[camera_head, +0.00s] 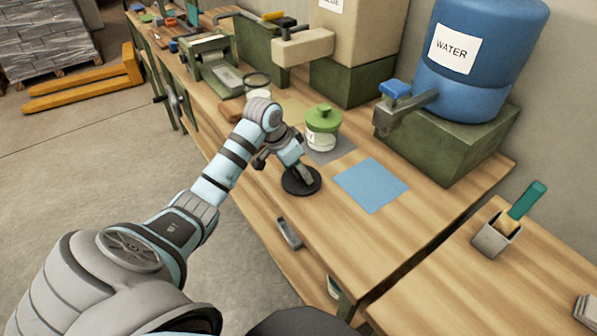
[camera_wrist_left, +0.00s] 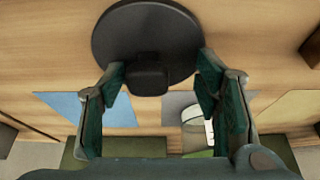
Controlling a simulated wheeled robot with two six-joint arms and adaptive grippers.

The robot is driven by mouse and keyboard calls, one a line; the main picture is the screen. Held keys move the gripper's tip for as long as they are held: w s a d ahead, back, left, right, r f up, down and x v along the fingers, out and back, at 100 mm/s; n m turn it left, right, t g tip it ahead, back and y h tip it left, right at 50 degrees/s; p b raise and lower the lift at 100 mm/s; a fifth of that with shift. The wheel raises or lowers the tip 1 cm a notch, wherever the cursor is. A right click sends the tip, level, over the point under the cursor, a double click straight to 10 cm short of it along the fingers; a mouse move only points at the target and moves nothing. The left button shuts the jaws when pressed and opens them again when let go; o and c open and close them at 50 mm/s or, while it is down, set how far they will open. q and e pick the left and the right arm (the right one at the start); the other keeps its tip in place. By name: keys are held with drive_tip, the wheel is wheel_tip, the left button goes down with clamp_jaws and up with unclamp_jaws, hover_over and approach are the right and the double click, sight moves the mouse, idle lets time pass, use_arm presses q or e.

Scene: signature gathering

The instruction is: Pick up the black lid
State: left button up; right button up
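The round black lid (camera_head: 301,181) lies flat on the wooden bench, near its front edge. In the left wrist view the lid (camera_wrist_left: 120,30) is at the top, with its square black knob (camera_wrist_left: 149,76) toward me. My left gripper (camera_head: 300,176) is over the lid. In the wrist view its fingers (camera_wrist_left: 158,80) are spread, one on each side of the knob, with gaps between, so it holds nothing. Whether the fingertips touch the lid's top cannot be told. My right gripper is not in view.
A white jar with a green lid (camera_head: 322,127) stands on a grey mat (camera_head: 340,150) behind the lid. A blue mat (camera_head: 370,185) lies to the right, mostly clear. A blue water tank (camera_head: 480,60) stands on a green block (camera_head: 440,145). A cup with tools (camera_head: 495,238) stands at right.

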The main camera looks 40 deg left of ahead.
use_arm(q)
drive_tip(key=shift+s+d+f, duration=0.2)
drive_tip(key=shift+s, duration=0.05)
drive_tip(key=shift+c, duration=1.4)
drive_tip(key=shift+c, duration=0.5)
